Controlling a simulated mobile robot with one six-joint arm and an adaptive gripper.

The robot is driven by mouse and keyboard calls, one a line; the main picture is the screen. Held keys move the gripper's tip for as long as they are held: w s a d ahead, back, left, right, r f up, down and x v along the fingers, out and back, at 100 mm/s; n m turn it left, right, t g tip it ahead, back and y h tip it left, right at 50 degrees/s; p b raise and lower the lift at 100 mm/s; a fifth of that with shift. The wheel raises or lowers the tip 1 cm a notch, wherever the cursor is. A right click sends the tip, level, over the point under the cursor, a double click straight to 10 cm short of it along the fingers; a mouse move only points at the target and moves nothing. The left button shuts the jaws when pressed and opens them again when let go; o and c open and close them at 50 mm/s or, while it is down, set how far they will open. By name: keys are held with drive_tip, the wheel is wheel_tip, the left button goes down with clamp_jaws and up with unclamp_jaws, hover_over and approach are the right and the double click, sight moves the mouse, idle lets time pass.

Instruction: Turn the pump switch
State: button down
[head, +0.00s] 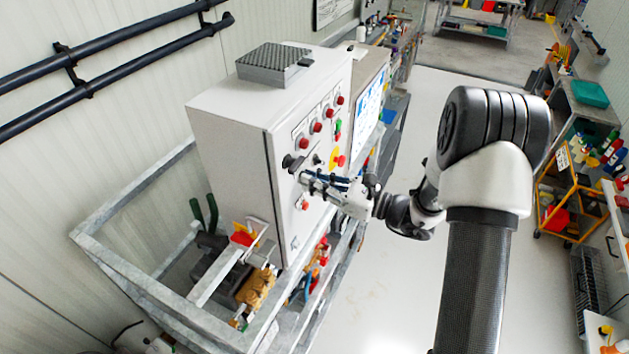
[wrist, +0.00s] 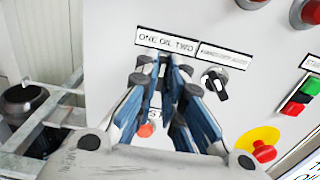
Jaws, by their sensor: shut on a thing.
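My gripper (head: 306,180) reaches the front panel of the grey control cabinet (head: 231,165) from the right. In the wrist view, my gripper (wrist: 163,68) has its blue-sided fingers drawn close together at the panel, just below the label "ONE OR TWO" (wrist: 167,42). It is shut on the pump switch there, which the fingertips hide almost wholly, so its angle cannot be told. A second black switch (wrist: 215,83) sits just right of the fingers, under its own label, and is apart from them.
A yellow and red emergency stop (wrist: 262,145) and green and red buttons (wrist: 298,100) lie to the right. Red knobs (head: 317,127) line the upper panel. A red button (wrist: 146,130) shows between the fingers. A metal frame (head: 135,275) surrounds the cabinet's base; the floor (head: 375,285) is clear.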

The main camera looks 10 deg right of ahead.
drive_tip(key=c, duration=1.7)
unclamp_jaws()
drive_tip(key=v, duration=1.2)
